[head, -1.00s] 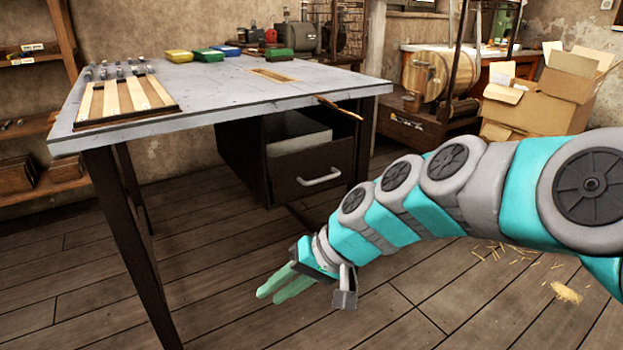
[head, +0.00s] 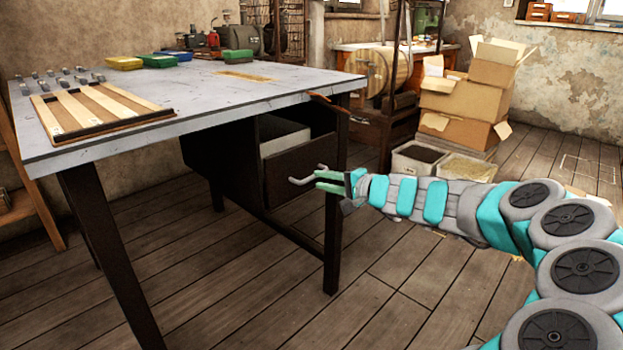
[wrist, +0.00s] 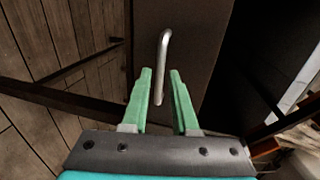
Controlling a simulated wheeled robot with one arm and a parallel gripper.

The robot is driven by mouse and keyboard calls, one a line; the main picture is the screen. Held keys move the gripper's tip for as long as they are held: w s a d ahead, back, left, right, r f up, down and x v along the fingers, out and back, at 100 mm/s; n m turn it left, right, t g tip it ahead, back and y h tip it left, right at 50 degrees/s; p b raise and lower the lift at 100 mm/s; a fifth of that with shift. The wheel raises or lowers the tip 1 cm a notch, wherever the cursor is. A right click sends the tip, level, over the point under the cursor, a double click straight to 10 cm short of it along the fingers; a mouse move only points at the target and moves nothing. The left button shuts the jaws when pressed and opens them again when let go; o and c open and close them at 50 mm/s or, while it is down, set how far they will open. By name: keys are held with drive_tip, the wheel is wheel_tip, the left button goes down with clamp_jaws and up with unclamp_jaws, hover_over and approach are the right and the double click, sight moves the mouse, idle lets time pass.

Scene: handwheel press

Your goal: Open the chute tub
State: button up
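The chute tub (head: 285,172) is a dark drawer-like box under the workbench, with a metal bar handle (head: 298,181) on its front. A pale block or lining shows behind the top edge of its front. My gripper (head: 317,181) is at the handle in the head view, its green fingers pointing left. In the wrist view the two fingers (wrist: 161,72) stand apart, and the handle (wrist: 163,60) runs lengthwise between them and beyond their tips. The fingers do not look closed on it. I cannot tell whether either finger touches it.
The grey workbench top (head: 200,95) overhangs the tub, and a dark bench leg (head: 332,230) stands close by my gripper. Cardboard boxes (head: 465,100) and two low bins (head: 440,165) stand at the back right. The plank floor in front is clear.

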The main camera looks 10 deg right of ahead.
sight(312, 178)
drive_tip(key=shift+x, duration=2.25)
drive_tip(key=shift+c, duration=0.3)
clamp_jaws()
